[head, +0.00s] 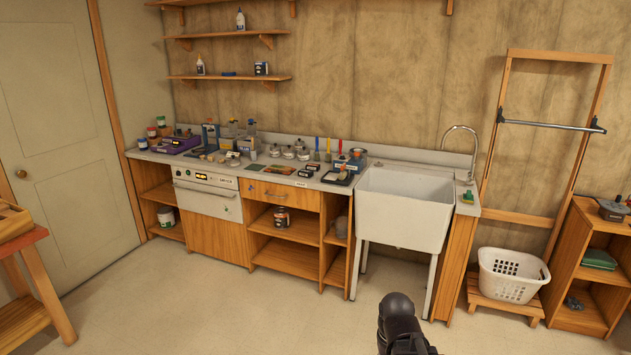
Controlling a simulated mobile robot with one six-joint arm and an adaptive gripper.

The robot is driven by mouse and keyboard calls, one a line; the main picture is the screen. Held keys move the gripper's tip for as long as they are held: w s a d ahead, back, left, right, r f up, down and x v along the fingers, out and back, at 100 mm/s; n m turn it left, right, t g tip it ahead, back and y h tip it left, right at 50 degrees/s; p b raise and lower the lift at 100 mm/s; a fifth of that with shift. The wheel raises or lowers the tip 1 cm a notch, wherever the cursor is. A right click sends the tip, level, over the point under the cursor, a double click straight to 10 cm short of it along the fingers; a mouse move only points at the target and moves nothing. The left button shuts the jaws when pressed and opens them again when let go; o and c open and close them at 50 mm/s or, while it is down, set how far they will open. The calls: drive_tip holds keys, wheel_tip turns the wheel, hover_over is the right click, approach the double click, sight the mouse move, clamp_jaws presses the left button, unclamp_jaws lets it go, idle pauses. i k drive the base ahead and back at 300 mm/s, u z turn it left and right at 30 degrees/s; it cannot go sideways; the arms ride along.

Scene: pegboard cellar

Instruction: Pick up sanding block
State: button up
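I cannot pick out a sanding block for certain at this distance. Many small items crowd the grey worktop (230,173) along the back wall. A black tray (338,178) with a pale, blocky item in it lies on the worktop just left of the sink. A small green and yellow block, perhaps a sponge, (467,197) sits on the ledge right of the sink. A dark, rounded part of my arm rises at the bottom edge, right of the middle. My gripper's fingers do not show.
A white utility sink (403,208) stands in the worktop's right part. A white basket (512,275) sits on a low wooden stand. A wooden shelf unit (590,264) is at right, a wooden table (33,290) at left. The floor between is clear.

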sight(314, 168)
drive_tip(key=u, duration=0.1)
drive_tip(key=i, duration=2.05)
drive_tip(key=u, duration=0.2)
